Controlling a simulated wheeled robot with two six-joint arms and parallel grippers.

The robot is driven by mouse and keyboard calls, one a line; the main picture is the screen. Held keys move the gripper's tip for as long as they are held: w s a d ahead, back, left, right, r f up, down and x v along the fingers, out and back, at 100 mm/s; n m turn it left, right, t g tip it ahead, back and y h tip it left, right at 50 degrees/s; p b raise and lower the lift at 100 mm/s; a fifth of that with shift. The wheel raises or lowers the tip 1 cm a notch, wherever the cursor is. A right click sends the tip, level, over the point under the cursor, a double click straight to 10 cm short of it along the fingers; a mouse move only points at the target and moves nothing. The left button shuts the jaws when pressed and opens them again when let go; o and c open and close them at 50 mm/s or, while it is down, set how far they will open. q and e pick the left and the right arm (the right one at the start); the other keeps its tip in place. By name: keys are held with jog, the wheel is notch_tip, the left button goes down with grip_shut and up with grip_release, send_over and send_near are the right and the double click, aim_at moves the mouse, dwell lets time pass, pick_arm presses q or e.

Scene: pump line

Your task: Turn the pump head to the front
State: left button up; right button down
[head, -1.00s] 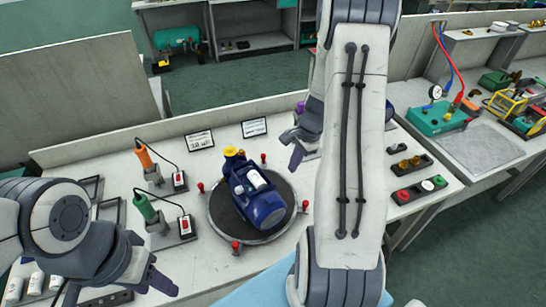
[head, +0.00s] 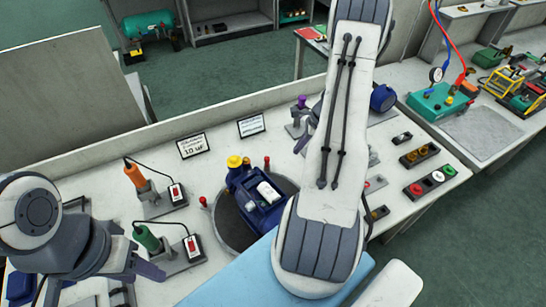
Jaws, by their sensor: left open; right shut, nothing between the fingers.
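The blue pump (head: 243,184) with a yellow cap on its head (head: 235,162) sits on a dark round turntable (head: 230,226) with red knobs at its rim. The yellow end points to the back left. My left gripper (head: 150,270) is open and empty, low at the left, near the green-handled tool and left of the turntable.
An orange-handled tool (head: 134,175) and a green-handled tool (head: 147,238) stand left of the turntable, with red-switch boxes. Two label cards (head: 193,146) stand behind. A purple-topped tool (head: 301,102) is at the back. A button box (head: 430,183) lies right. The bench front is light blue.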

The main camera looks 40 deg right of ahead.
jog(key=p+x, duration=0.1)
jog(key=x, duration=0.7)
jog(key=shift+d+f, duration=0.1)
jog(key=shift+f, duration=0.2)
jog(key=shift+w+a+p, duration=1)
jog(key=shift+w+a, duration=0.1)
jog(key=shift+a, duration=0.05)
jog(key=shift+w+a+f, duration=0.15)
jog(key=shift+w+a, duration=0.05)
jog(key=shift+w, duration=0.1)
jog(key=shift+a, duration=0.1)
jog(key=shift+w, duration=0.15)
